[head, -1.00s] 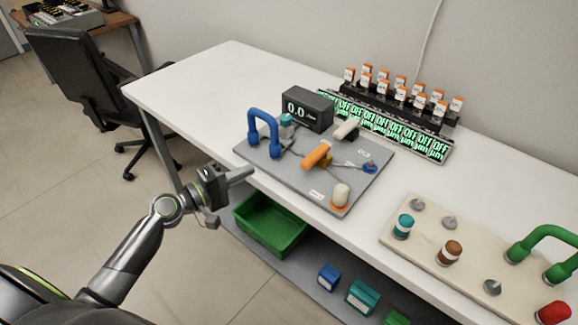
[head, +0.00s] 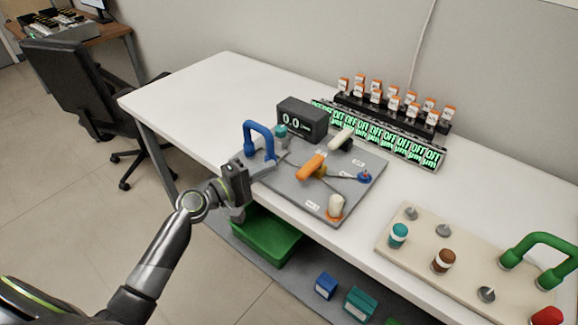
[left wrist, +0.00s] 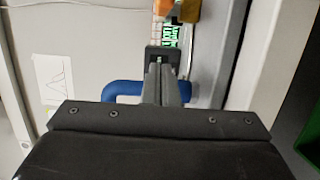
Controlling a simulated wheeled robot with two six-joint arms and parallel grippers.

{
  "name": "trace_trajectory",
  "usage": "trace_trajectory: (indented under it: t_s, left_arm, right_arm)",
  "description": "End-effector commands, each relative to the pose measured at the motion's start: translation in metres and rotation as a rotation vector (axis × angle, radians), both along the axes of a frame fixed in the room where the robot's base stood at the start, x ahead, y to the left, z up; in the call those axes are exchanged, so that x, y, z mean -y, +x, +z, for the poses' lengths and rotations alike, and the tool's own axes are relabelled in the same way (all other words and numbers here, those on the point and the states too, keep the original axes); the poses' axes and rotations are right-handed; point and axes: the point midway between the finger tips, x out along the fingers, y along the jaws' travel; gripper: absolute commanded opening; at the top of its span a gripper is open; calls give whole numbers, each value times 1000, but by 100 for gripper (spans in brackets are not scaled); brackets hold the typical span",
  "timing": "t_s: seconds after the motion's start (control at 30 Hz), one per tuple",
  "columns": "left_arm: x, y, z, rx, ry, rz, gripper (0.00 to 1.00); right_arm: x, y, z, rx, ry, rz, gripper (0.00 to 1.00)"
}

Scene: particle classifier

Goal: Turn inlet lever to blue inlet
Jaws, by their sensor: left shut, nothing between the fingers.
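An orange lever (head: 312,167) sits near the middle of a grey panel (head: 290,188) on the white table, with thin tubes around it. A blue arched handle (head: 257,128) stands at the panel's left edge. A small blue fitting (head: 364,177) is on the panel's right side; I cannot tell which part is the blue inlet. My left gripper (head: 268,167) is shut and empty at the panel's front left, below the blue handle and left of the orange lever. In the left wrist view its fingers (left wrist: 165,85) hide the middle of the blue handle. My right gripper is out of view.
A black display (head: 302,119) reading 0.0 stands behind the panel. The table's left end is clear.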

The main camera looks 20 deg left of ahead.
Motion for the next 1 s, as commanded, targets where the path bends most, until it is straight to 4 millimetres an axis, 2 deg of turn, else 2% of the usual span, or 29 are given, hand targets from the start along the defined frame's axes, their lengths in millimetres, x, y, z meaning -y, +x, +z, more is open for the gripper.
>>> trace_trajectory:
  t_s: [0.1,0.17,0.3,0.5,1.0]
  left_arm:
    - [16,23,3,-1,-4,-1,0]
    - [24,31,3,-1,-4,-2,0]
    - [41,20,3,-2,-3,-1,0]
    - [54,15,1,-1,0,0,0]
    - [57,13,0,-1,0,6,0]
  right_arm:
    - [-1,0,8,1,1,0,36]
    - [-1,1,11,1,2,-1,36]
    - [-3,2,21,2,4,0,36]
    - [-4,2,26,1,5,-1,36]
    - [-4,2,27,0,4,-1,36]
